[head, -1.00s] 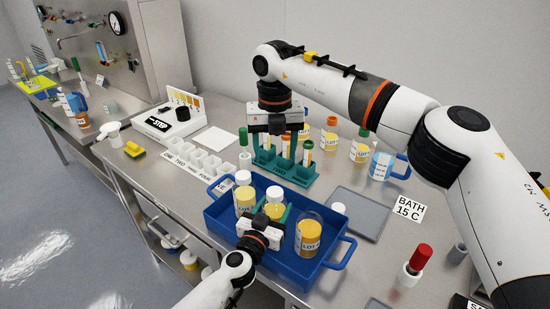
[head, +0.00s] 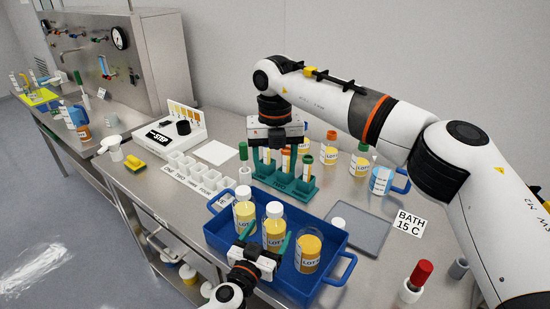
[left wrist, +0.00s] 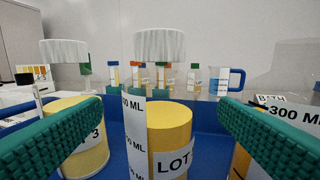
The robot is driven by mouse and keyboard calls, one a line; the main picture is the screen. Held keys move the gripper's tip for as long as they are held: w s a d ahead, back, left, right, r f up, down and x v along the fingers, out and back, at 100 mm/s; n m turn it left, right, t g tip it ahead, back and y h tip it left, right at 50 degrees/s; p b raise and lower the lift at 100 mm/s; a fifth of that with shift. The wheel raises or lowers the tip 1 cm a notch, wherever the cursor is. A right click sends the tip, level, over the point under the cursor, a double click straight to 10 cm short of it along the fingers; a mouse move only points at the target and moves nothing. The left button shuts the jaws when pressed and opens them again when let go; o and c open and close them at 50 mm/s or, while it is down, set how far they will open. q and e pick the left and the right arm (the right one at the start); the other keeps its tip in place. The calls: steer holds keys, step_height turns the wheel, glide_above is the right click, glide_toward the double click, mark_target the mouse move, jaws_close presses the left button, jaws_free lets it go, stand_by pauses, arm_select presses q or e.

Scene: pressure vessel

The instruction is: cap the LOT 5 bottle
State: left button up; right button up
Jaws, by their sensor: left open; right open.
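In the head view, the blue tray (head: 213,232) holds three bottles with yellow contents. The left bottle (head: 245,224) and middle bottle (head: 273,236) have white caps; the right bottle (head: 308,254) shows no cap. The left label reads 3 in the left wrist view; I cannot read the other lot numbers. A white cap-like piece (head: 338,223) lies at the grey mat's left edge. My left gripper (head: 266,238) is open, its green fingers either side of the middle bottle (left wrist: 170,130), without clear contact. My right gripper (head: 276,138) is open over the tube rack, its fingertips hard to see.
The teal tube rack (head: 300,190) stands behind the tray. Several other bottles (head: 330,152) and a blue-handled jug (head: 382,180) stand behind it. A red-topped bottle (head: 418,275) stands at front right. The grey mat (head: 365,235) is mostly clear.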

arm_select(q)
steer(key=v, duration=0.8)
